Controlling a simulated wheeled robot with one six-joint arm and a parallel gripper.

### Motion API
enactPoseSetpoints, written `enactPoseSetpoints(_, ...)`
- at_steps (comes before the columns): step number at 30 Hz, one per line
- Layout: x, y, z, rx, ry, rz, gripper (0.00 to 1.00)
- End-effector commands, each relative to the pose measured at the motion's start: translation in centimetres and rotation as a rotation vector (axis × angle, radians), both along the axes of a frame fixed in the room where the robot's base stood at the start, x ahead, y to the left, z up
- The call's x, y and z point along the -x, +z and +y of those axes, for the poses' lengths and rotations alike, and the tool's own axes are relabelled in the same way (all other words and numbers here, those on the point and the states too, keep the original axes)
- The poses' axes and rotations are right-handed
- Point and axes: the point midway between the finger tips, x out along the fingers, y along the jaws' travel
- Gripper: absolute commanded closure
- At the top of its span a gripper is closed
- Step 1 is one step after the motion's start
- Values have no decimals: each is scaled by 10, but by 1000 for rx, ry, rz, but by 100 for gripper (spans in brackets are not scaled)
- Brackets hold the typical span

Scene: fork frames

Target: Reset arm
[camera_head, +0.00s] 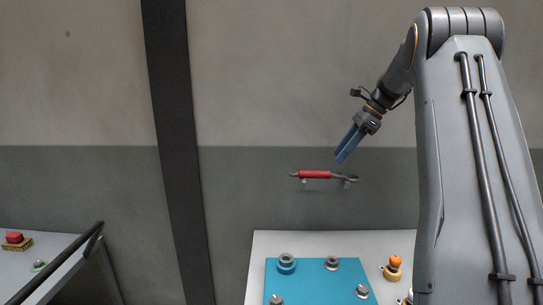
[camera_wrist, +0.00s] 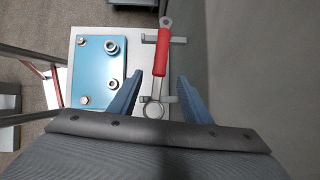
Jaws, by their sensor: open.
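My gripper (camera_head: 348,156) hangs in the air in front of the wall, above the white table, its blue fingers pointing down and to the left. In the wrist view its two fingers (camera_wrist: 160,76) stand wide apart with nothing held between them. A wrench (camera_head: 314,174) with a red handle rests on two wall brackets, below my gripper in the head view. In the wrist view the wrench (camera_wrist: 161,52) shows beyond and between the fingers, its ring end low in the gap. Whether any finger touches it cannot be seen, but they look apart.
A white table (camera_head: 257,262) carries a blue plate (camera_head: 308,273) with several bolts and nuts. An orange-topped knob (camera_head: 394,264) stands right of the plate. A grey bench with a red button (camera_head: 14,237) and a dark rail (camera_head: 70,255) is at the left. The wall is close behind.

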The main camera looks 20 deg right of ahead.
Motion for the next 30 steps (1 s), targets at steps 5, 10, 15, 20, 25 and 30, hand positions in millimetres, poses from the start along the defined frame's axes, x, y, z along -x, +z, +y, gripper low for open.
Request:
enactPoseSetpoints(5,5,-8,17,43,61,-17,56)
enactPoseSetpoints(10,27,-36,66,177,267,-74,56)
enactPoseSetpoints(15,67,-69,118,335,552,-147,56)
enactPoseSetpoints(20,121,-101,165,486,889,-229,56)
enactPoseSetpoints(25,184,-131,204,618,1253,-321,56)
enactPoseSetpoints(30,232,-150,226,695,1518,-395,56)
